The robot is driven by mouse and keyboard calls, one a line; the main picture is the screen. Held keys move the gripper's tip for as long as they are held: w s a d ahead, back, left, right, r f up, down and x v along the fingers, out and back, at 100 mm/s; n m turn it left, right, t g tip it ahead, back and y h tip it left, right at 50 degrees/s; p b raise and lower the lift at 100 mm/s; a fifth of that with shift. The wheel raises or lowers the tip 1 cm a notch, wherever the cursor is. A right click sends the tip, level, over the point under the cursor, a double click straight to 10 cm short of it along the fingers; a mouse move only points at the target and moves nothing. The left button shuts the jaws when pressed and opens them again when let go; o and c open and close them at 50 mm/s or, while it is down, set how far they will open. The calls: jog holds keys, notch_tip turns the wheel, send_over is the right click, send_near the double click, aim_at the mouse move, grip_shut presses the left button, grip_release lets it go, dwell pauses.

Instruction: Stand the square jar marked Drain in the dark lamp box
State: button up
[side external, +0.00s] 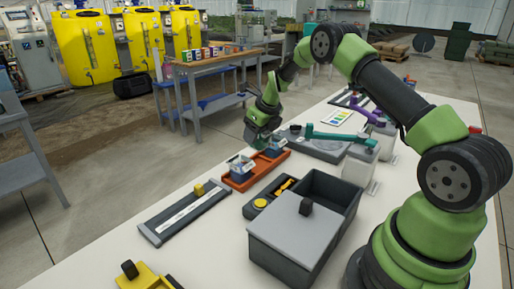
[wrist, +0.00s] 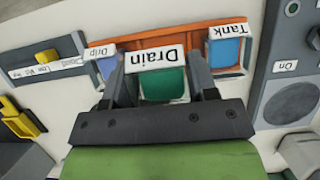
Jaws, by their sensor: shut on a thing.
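My gripper (wrist: 163,82) is shut on the square jar marked Drain (wrist: 162,84), which has green contents and a white label. The label reads upside down in the wrist view. The jar is at the middle of the orange tray (wrist: 190,41), between the jars marked Drip (wrist: 106,65) and Tank (wrist: 226,50). I cannot tell whether it still touches the tray. In the side view my gripper (side external: 263,138) is over the orange tray (side external: 255,174) and largely hides the held jar. A dark open-topped box (side external: 335,190), likely the lamp box, has a grey lid (side external: 300,225) over its near part.
A small dark panel with yellow parts (side external: 258,204) lies between tray and box. A slide gauge (side external: 184,213) with a yellow block lies left of the tray.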

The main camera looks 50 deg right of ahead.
notch_tip(320, 180, up, 7)
dwell(0.4)
jog(key=s+a+f+m+g, duration=0.1)
jog(key=s+a+m+g, duration=0.15)
jog(key=s+m, duration=0.75)
jog(key=s+a+f+m+g, duration=0.15)
jog(key=s+m+g, duration=0.4)
jog(key=m, duration=0.85)
jog(key=s+a+m+g, duration=0.1)
jog(key=s+a+m, duration=0.2)
jog(key=s+m, duration=0.8)
jog(key=shift+m, duration=0.5)
jog(key=shift+w+f, duration=0.2)
jog(key=shift+f, duration=1.55)
jog(key=shift+w+f, duration=0.15)
jog(key=shift+f, duration=1.6)
jog(key=shift+w+f, duration=0.2)
jog(key=shift+f, duration=1.55)
